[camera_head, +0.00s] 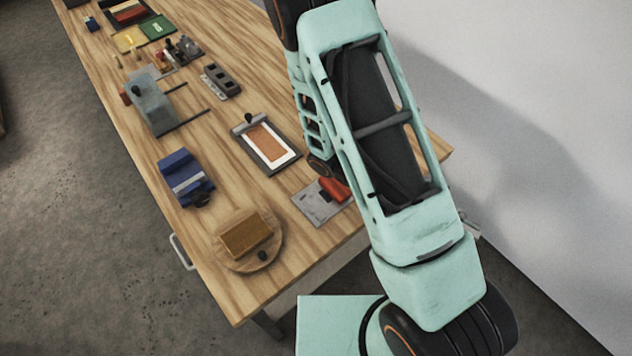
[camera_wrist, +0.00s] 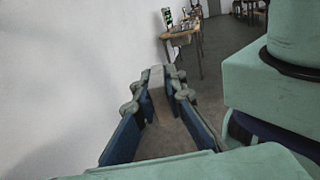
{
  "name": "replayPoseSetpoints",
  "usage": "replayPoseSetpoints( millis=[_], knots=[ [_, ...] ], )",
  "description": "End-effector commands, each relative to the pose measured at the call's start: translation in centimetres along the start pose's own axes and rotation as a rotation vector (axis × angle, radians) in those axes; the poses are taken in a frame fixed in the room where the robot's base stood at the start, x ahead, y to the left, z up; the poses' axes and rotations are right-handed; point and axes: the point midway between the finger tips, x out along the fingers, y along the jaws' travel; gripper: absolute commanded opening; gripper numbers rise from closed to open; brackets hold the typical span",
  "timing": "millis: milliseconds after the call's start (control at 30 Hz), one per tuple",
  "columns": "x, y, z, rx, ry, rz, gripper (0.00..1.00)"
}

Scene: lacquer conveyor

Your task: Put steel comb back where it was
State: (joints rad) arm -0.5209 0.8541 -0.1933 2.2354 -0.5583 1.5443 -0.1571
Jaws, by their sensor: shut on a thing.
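In the wrist view my gripper (camera_wrist: 158,80) is shut on a narrow grey piece, the steel comb (camera_wrist: 157,77), held between its two fingers. Only a plain grey face of the comb shows, and its teeth cannot be made out. The gripper points away from the wooden table, with a pale wall to the left and floor ahead of it. In the head view my arm crosses the right side, and neither the gripper nor the comb can be seen there.
The wooden table (camera_head: 224,275) holds a round board with a brown block (camera_head: 245,236), a blue item (camera_head: 185,178), a framed orange sheet (camera_head: 267,143), a grey plate (camera_head: 318,208) with a red piece (camera_head: 335,189), and a grey slotted block (camera_head: 220,82). Another table (camera_wrist: 184,29) stands far off.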

Motion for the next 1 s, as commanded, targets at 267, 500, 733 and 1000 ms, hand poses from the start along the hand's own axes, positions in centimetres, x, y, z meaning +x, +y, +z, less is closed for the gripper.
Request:
replayPoseSetpoints(
  millis=[267,500,733,1000],
  knots=[
    [-4.3,-10.2,-2.8,0.001,-0.002,-0.522,0.00],
    [-12.4,-16.7,-4.8,-0.001,-0.002,-0.972,0.00],
    [-20.3,-21.9,-4.6,-0.001,-0.005,-1.450,0.00],
    [-29.3,-22.9,-3.5,0.001,-0.006,-2.027,0.00]
  ],
)
